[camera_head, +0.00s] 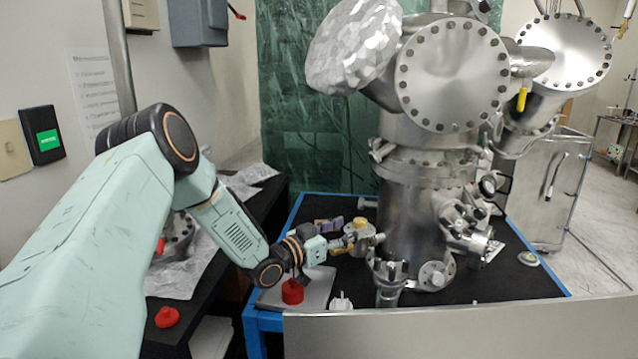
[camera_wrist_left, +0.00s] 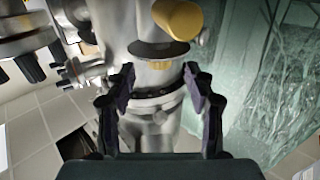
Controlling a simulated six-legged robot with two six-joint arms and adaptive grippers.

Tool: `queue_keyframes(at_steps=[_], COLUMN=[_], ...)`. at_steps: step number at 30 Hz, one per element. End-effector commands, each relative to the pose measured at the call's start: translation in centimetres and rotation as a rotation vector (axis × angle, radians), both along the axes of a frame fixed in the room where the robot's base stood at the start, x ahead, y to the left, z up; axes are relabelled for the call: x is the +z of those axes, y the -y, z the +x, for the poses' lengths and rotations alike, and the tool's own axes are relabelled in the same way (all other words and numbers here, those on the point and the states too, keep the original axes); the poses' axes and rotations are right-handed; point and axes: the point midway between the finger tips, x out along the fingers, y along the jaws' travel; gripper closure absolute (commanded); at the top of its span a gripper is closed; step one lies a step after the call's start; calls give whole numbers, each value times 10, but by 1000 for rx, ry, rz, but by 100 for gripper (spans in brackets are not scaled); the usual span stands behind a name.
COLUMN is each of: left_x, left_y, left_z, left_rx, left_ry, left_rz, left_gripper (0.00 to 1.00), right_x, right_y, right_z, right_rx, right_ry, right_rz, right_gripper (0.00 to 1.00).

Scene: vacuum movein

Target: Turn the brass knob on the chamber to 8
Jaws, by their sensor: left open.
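The brass knob (camera_head: 361,223) is on the left side of the steel chamber (camera_head: 405,220) in the head view. In the left wrist view the brass knob (camera_wrist_left: 178,18) is a yellow cylinder at the top, above a dark disc on a steel fitting. My left gripper (camera_head: 346,238) is close beside the knob in the head view. In the left wrist view my left gripper (camera_wrist_left: 160,76) has its fingers spread, with the steel fitting showing between them and the knob beyond the tips. I cannot read any number on the knob. My right gripper is not in view.
The chamber stands on a black-topped table with a blue frame (camera_head: 262,318). A red part (camera_head: 292,291) and a small white part (camera_head: 341,301) are near its front left. Another red part (camera_head: 167,317) lies on the left bench. Pipes and valves crowd the chamber's right side.

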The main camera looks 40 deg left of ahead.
Motion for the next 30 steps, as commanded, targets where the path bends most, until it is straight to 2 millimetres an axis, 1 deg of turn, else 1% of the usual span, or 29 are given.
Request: queue_keyframes(at_steps=[1, 3, 5, 8, 13, 18, 21, 26, 30], left_x=[3, 3, 3, 9, 34, 60, 72, 89, 95], left_y=[-4, -6, -6, -3, -10, -22, -29, -39, -46], left_z=[-9, -20, -28, -25, -18, -11, -8, -5, -5], left_rx=[4, 3, 1, -17, -69, -134, -182, -270, -344], left_ry=[0, 1, 1, 13, 80, 149, 183, 224, 237], left_rz=[-6, -6, -15, -110, -212, -258, -277, -295, -290], left_gripper=[46, 46, 46, 46, 46, 46, 46, 46, 46], right_x=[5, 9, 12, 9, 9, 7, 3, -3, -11], right_y=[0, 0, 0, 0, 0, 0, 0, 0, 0], right_z=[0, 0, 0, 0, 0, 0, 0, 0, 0], right_rx=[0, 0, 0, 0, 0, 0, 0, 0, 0], right_ry=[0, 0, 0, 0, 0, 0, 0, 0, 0], right_rz=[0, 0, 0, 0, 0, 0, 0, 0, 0], right_gripper=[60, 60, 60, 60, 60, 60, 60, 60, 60])
